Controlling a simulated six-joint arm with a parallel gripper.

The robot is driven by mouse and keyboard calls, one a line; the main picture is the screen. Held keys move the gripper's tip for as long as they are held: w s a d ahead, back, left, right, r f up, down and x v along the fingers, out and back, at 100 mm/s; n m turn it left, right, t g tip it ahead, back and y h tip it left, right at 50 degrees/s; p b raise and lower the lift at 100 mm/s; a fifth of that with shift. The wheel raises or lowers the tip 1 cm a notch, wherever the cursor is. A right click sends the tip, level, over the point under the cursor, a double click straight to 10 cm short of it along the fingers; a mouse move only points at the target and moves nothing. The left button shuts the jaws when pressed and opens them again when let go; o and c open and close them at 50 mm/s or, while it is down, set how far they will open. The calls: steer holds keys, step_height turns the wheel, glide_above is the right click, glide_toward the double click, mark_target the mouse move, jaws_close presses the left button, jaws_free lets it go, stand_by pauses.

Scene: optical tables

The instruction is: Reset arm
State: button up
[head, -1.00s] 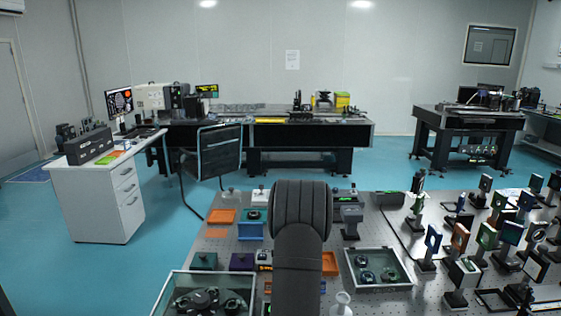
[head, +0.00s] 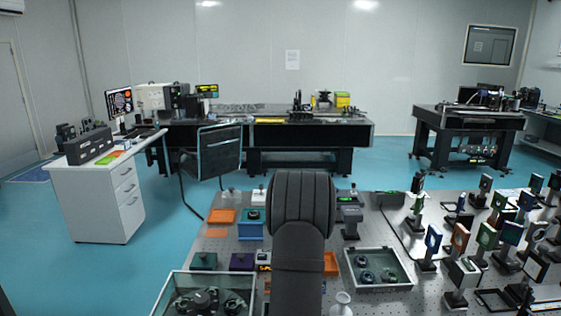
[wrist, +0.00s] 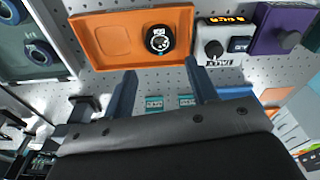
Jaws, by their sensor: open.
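My gripper (wrist: 164,82) shows in the wrist view with its two dark fingers spread apart and nothing between them. It points toward the perforated table top, near the lower edge of an orange tray (wrist: 105,42). A black round part with a dial (wrist: 158,40) stands at the right side of that tray. In the head view my dark arm rises at the bottom centre and hides part of the table; the fingers are hidden there.
The optical table (head: 225,245) holds a clear-walled box (head: 378,285) of round parts right of my arm and another box (head: 165,300) at lower left. Several upright optic mounts (head: 487,237) crowd the right. A white desk (head: 105,200) and chair (head: 218,150) stand beyond.

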steer(key=f, duration=0.6)
steer(key=w+f, duration=0.1)
steer(key=f, duration=0.2)
steer(key=shift+a+f, duration=0.1)
steer(key=shift+f, duration=0.3)
steer(key=r, duration=0.5)
steer(key=shift+s+d+r, duration=0.15)
steer(key=shift+d+r, duration=0.05)
steer(key=shift+d, duration=0.2)
steer(key=s+d+r, duration=0.7)
steer(key=d, duration=0.2)
steer(key=s+a, duration=0.5)
steer(key=a, duration=0.5)
steer(key=s+a+r, duration=0.1)
steer(key=s+a, duration=0.4)
steer(key=a, duration=0.5)
steer(key=s+a, duration=0.6)
steer(key=a, duration=0.5)
steer(key=shift+r, duration=0.15)
steer(key=s+a, duration=0.5)
steer(key=s, duration=0.5)
steer(key=shift+a+f, duration=0.3)
